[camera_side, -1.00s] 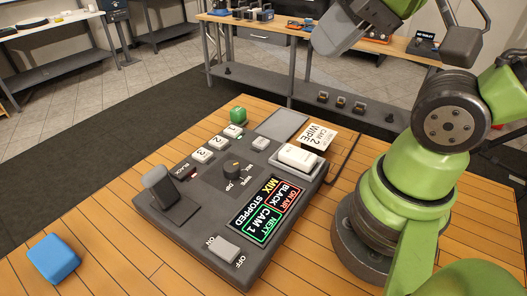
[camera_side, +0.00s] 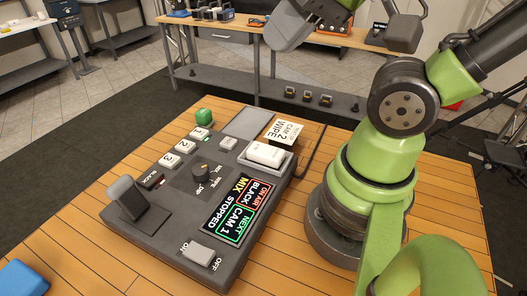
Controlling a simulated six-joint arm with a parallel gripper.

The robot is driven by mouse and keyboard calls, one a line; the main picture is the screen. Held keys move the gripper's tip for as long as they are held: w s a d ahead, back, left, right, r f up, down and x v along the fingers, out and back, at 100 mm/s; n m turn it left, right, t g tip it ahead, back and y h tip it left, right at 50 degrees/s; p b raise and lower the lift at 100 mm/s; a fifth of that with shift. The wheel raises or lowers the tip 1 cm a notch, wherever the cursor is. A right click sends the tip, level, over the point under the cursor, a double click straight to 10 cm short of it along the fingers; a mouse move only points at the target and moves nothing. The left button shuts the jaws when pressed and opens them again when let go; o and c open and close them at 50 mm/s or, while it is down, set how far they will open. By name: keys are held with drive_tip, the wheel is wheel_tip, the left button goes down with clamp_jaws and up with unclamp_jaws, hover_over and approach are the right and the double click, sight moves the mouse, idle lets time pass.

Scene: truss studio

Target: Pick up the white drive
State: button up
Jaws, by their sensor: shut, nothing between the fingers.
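The white drive (camera_side: 266,153) is a small white block with rounded edges. It sits in a grey recess at the right edge of the dark grey console (camera_side: 238,213), and its lower sides are hidden by the recess wall. My gripper (camera_side: 280,42) shows at the top of the view as dark grey jaws, shut and empty. In the picture it is above the drive and clearly apart from it, raised over the scene. The exact fingertips are hard to make out.
The console carries white buttons (camera_side: 170,159), a green block (camera_side: 203,117), a knob (camera_side: 203,172), a lever (camera_side: 126,193), a display (camera_side: 238,210) and a white switch (camera_side: 200,253). A "CAM 2 WIPE" card (camera_side: 283,131) stands behind the drive. A blue block (camera_side: 24,279) lies at the lower left.

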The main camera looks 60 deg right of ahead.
drive_tip(key=o, duration=1.3)
drive_tip(key=n+g+h, duration=0.2)
drive_tip(key=n+g, duration=0.2)
drive_tip(key=g, duration=0.3)
hover_over(269, 151)
drive_tip(key=f, duration=2)
drive_tip(key=shift+w+a+f, duration=0.15)
drive_tip(key=shift+a+f, duration=0.15)
drive_tip(key=shift+f, duration=0.1)
drive_tip(key=shift+d+f, duration=0.15)
drive_tip(key=shift+f, duration=1.2)
drive_tip(key=shift+d+f, duration=0.15)
drive_tip(key=shift+f, duration=1.15)
